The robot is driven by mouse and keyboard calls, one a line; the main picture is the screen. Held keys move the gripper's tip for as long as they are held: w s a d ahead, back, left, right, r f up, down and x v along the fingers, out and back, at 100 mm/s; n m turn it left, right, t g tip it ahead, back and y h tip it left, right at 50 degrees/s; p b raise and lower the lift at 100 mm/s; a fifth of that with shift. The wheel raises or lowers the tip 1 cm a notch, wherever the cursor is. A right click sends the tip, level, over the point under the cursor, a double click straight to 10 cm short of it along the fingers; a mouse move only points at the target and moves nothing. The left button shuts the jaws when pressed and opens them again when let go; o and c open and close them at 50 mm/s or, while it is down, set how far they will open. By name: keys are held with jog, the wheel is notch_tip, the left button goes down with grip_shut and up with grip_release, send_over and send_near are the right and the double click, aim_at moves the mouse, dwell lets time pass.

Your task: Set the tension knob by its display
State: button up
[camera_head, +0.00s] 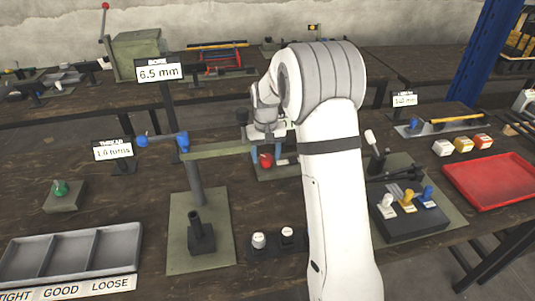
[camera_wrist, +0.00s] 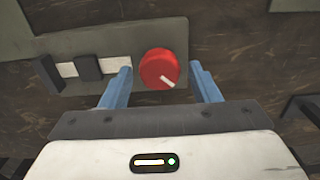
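The red knob (camera_wrist: 158,69) with a white pointer mark sits on a grey-green plate (camera_wrist: 110,42) in the wrist view; its pointer aims to the lower right. In the head view the red knob (camera_head: 265,160) shows just below my wrist. My gripper (camera_wrist: 161,72) is open, with one blue finger on each side of the knob and gaps visible on both sides. Left of the knob is a white strip (camera_wrist: 68,69) partly covered by dark blocks. I cannot tell whether it is a display; no reading shows on it.
Signs read 6.5 mm (camera_head: 159,71) and about 1.0 mm (camera_head: 113,150); a third sign (camera_head: 404,100) is too small to read. A blue-ended lever (camera_head: 162,140) stands close left of my wrist. A sorting tray (camera_head: 75,255) is front left, a red tray (camera_head: 490,180) right.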

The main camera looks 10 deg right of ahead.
aim_at(266, 157)
jog(key=shift+o, duration=0.3)
notch_tip(266, 157, up, 8)
jog(key=shift+f, duration=0.1)
dwell(0.3)
